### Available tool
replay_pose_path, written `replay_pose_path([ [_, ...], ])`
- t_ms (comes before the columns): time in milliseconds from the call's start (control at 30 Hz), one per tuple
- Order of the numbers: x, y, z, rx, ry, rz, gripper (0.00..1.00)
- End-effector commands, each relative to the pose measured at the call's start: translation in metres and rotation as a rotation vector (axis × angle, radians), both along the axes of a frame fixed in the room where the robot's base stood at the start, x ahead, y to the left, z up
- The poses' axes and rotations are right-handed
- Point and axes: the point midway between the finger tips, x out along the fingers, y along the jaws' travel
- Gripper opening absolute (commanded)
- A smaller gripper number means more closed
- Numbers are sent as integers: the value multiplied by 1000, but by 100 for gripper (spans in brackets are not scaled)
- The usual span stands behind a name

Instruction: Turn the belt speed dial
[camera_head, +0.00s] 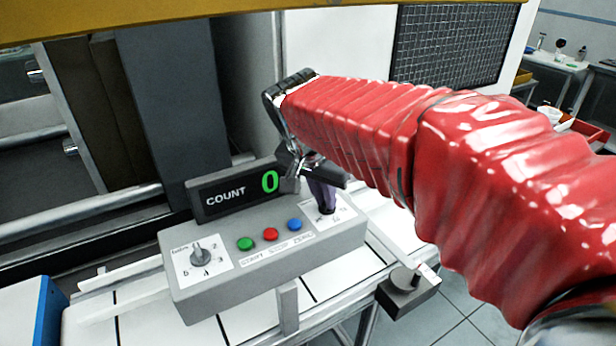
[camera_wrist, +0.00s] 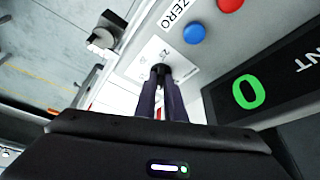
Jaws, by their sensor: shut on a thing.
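A grey control box stands beside the belt. The right-hand dial (camera_wrist: 160,68) sits on a white label plate at the box's right end; its printed name is mostly hidden by my fingers. My gripper (camera_head: 326,208) reaches down from above with dark purple fingers shut on that dial. In the wrist view my gripper (camera_wrist: 161,76) has its fingertips together around the small dark knob. A second, grey dial (camera_head: 200,257) with numbers around it is on the box's left end, apart from my gripper. The pointer of the held dial cannot be made out.
Green (camera_head: 245,243), red (camera_head: 270,234) and blue (camera_head: 294,225) buttons lie between the dials. A black COUNT display (camera_head: 226,194) reading 0 stands behind them, close to my gripper. A small dark block with a knob (camera_head: 408,290) is at the front right.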

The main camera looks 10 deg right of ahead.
Motion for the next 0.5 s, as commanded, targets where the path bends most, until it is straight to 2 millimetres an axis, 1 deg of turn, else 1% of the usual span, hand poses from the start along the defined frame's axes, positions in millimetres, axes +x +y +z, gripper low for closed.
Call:
replay_pose_path([
  [267,0,-2,0,1,-2,55,0],
  [500,-1,-5,0,-1,-3,171,0],
])
